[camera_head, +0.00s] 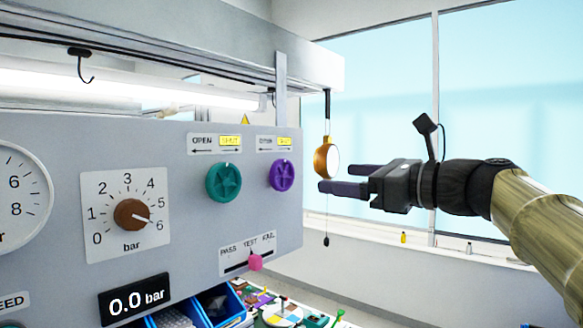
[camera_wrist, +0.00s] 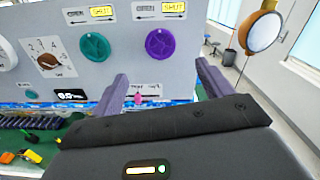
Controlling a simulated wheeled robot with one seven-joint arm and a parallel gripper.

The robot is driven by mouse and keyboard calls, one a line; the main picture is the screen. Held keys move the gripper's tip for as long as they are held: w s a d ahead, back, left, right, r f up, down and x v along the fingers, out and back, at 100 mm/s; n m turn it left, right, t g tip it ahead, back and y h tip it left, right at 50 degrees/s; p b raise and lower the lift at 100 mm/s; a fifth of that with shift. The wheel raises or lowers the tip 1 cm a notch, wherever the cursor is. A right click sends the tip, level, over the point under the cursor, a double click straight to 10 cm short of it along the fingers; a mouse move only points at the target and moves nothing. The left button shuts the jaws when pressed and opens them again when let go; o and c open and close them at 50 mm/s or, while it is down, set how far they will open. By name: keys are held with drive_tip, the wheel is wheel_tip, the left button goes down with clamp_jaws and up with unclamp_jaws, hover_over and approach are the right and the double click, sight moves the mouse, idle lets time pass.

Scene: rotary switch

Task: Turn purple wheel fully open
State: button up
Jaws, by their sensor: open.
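The purple wheel (camera_head: 282,176) sits on the right part of the grey panel, under a label with OPEN, an arrow and a yellow SHUT tag (camera_head: 284,142). It also shows in the wrist view (camera_wrist: 159,44), ahead of my fingers and between them. My gripper (camera_head: 345,180) is open and empty, to the right of the panel in the head view, its fingers pointing left. In the wrist view its two fingers (camera_wrist: 160,88) are wide apart, and the wheel is beyond them, not touched. Nothing hides the wheel's face.
A green wheel (camera_head: 224,182) is left of the purple one. A pink PASS/TEST/FAIL lever (camera_head: 255,262) sits below. A round orange-rimmed mirror (camera_head: 326,158) hangs near my fingers in the head view. A brown knob (camera_head: 132,215) is further left. Blue bins (camera_head: 220,303) stand below the panel.

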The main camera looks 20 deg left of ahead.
sight(285, 173)
drive_tip(key=p+x, duration=0.4)
drive_tip(key=x, duration=0.7)
drive_tip(key=shift+w+a+r+p, duration=0.1)
drive_tip(key=shift+a+r+p, duration=0.1)
drive_tip(key=shift+p, duration=0.1)
drive_tip(key=shift+w+a+f, duration=0.15)
drive_tip(key=shift+w+a, duration=0.05)
drive_tip(key=shift+a, duration=0.2)
drive_tip(key=shift+c, duration=0.5)
drive_tip(key=c, duration=0.9)
